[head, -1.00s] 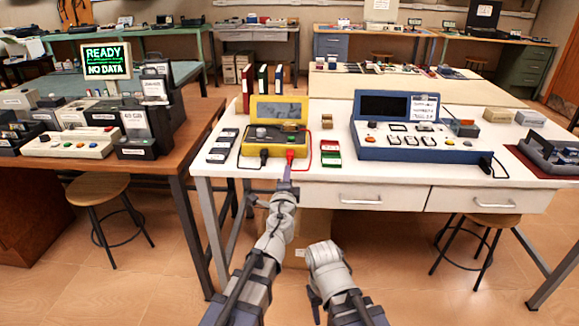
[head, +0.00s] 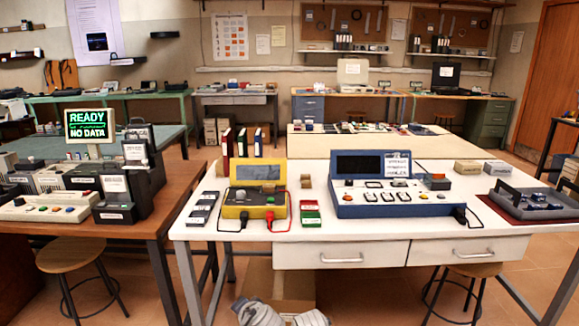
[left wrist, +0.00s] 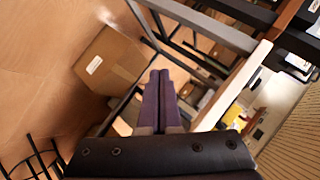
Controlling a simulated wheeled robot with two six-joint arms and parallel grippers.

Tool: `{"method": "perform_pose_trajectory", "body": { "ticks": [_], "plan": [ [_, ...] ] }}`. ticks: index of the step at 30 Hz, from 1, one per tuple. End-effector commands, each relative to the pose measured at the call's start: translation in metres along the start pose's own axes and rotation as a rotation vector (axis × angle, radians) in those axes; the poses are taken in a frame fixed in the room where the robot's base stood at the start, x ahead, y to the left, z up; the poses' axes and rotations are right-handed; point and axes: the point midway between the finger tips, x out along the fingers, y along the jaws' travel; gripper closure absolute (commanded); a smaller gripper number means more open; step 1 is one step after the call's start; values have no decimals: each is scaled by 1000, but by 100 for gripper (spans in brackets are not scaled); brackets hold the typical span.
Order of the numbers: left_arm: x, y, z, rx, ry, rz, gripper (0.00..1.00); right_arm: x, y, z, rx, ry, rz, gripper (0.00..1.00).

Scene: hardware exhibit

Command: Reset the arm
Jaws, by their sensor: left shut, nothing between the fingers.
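My left gripper (left wrist: 158,85) shows in the left wrist view with its two dark purple fingers together and nothing between them. It is below table height, with a table edge and legs to its right and a cardboard box to its left. In the head view only grey tops of my arms show at the bottom edge, and neither gripper's fingers are visible there. My right gripper is hidden from these views.
A white table (head: 330,228) ahead holds a yellow meter (head: 254,203) and a blue console (head: 384,205). Under it stands a cardboard box (head: 280,287), also in the left wrist view (left wrist: 108,62). A stool (head: 80,256) is at left, another (head: 474,270) at right.

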Motion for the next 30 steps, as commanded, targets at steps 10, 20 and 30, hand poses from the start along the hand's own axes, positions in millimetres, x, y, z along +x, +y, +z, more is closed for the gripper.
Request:
{"method": "perform_pose_trajectory", "body": {
  "ticks": [10, 20, 30],
  "plan": [
    [-63, 124, 84, -149, -479, 533, 100, 0, 0, 0, 0, 0, 0, 50],
    [-127, 116, 80, -144, -601, 694, 100, -50, 5, 3, 0, 0, 0, 50],
    [-184, 46, 42, -145, -599, 692, 100, -147, 14, 9, 1, 0, -1, 50]
  ]
}}
